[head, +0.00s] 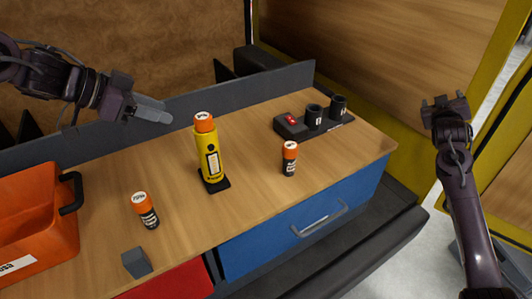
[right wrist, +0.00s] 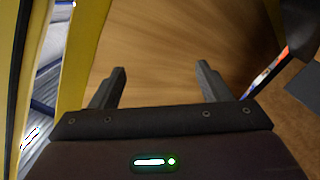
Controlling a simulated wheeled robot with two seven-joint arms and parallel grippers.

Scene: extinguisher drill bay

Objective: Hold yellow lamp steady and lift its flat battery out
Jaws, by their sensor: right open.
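A yellow lamp (head: 207,155) stands upright on a small black base on the wooden bench. An orange-topped battery (head: 204,122) with a white label on its end sits in the lamp's top; its lower part is hidden. My left gripper (head: 168,116) is above the bench, left of the lamp's top and apart from it; its fingers overlap in the head view, so their opening does not show. My right gripper (head: 443,99) is raised at the right, far from the lamp. It is open and empty in the right wrist view (right wrist: 161,67).
Two loose orange-and-black batteries stand on the bench, one right of the lamp (head: 289,159), one front left (head: 146,210). A black charger (head: 292,128) with a red light and two dark cups is at the back right. An orange bin (head: 35,215) and a grey block (head: 137,262) are left.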

